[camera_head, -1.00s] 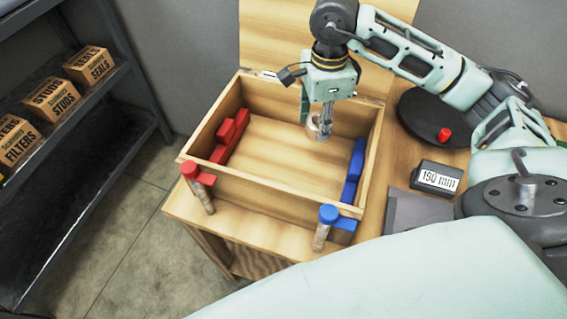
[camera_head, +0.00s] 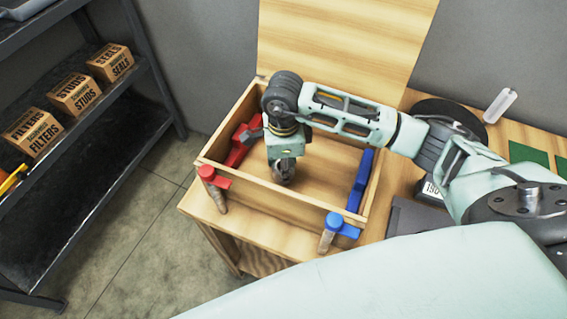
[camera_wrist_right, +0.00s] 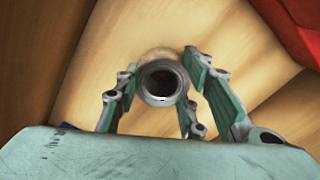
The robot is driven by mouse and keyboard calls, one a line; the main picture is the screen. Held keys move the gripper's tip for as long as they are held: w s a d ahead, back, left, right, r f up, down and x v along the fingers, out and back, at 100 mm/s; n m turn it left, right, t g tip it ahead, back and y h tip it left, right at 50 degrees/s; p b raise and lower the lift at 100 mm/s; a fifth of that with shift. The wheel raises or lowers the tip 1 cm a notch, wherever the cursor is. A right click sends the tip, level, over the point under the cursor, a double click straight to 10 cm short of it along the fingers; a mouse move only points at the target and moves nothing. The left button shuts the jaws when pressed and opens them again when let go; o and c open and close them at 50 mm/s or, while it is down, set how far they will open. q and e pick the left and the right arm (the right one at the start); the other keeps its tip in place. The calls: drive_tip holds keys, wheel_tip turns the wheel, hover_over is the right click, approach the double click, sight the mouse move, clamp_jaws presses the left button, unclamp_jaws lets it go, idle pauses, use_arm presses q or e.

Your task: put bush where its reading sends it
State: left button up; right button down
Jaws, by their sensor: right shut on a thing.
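The bush (camera_wrist_right: 162,82) is a grey metal ring with a dark bore, held between the fingers of my right gripper (camera_wrist_right: 160,90) in the right wrist view. In the head view my right gripper (camera_head: 284,176) points down inside the open wooden box (camera_head: 258,197), left of its middle; the bush is hard to make out there. Red pieces (camera_head: 240,148) lie along the box's left wall and blue pieces (camera_head: 360,180) along its right wall. The readout (camera_head: 431,189) is partly hidden by my right arm. My left gripper is not in view.
The wooden lid (camera_head: 345,50) stands up behind. A shelf (camera_head: 95,135) with labelled cartons is at left. A dark round plate (camera_head: 440,108) is behind my arm.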

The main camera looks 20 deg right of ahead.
drive_tip(key=shift+f, duration=0.25)
drive_tip(key=c, duration=1.1)
unclamp_jaws()
drive_tip(key=shift+r, duration=0.25)
drive_tip(key=shift+r+b, duration=1.3)
drive_tip(key=shift+r, duration=4.6)
